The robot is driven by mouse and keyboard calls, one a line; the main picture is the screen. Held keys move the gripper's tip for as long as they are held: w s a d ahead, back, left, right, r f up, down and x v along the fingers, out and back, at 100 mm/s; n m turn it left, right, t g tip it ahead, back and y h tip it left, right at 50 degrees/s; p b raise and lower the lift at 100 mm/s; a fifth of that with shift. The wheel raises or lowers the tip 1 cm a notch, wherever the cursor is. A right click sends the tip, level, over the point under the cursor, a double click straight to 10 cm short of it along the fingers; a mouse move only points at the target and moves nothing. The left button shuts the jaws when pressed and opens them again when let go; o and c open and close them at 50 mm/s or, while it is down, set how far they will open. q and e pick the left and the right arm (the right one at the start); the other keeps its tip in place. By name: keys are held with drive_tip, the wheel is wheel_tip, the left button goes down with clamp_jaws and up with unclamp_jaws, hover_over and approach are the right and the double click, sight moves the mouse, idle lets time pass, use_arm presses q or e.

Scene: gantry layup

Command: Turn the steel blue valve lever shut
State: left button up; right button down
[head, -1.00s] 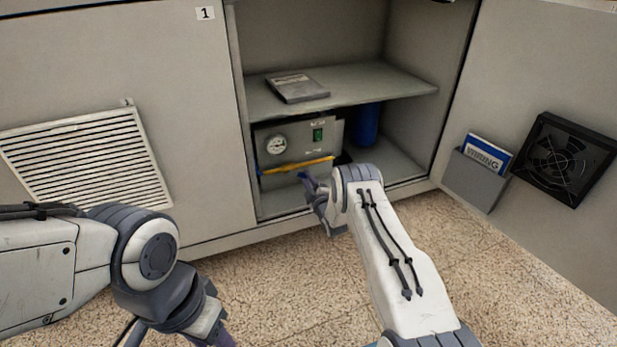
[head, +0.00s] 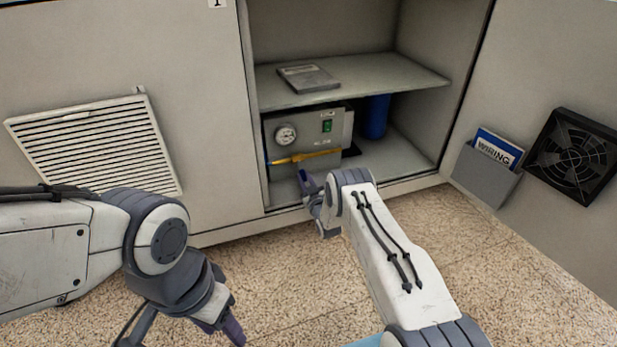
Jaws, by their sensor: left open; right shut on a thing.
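A grey unit (head: 308,130) with a round gauge (head: 286,134) and a green switch (head: 327,126) stands in the lower bay of the open cabinet. A yellow bar (head: 305,157) crosses its lower front, and a thin blue strip (head: 266,158) shows at its left edge. I cannot make out a steel blue lever for certain. My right gripper (head: 303,178) is at the bay's front edge, just below the yellow bar. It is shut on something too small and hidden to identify. My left gripper (head: 236,335) is open, low in front of the cabinet, its tips partly cut off.
A shelf (head: 420,80) with a grey flat box (head: 308,77) is above the unit. A blue cylinder (head: 375,117) stands behind on the right. The open door (head: 545,60) at right carries a wiring folder (head: 497,150) and a black fan (head: 570,157). The speckled floor is clear.

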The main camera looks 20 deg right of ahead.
drive_tip(key=shift+s+a+f+m, duration=0.15)
drive_tip(key=shift+a+m, duration=0.35)
drive_tip(key=shift+m, duration=0.6)
drive_tip(key=shift+a, duration=0.1)
drive_tip(key=c, duration=0.7)
unclamp_jaws()
drive_tip(key=shift+c, duration=0.2)
drive_tip(key=shift+s+p, duration=0.1)
drive_tip(key=shift+p, duration=0.2)
drive_tip(key=s+p, duration=0.5)
drive_tip(key=s, duration=0.5)
drive_tip(key=shift+d+p, duration=0.2)
drive_tip(key=shift+p, duration=0.2)
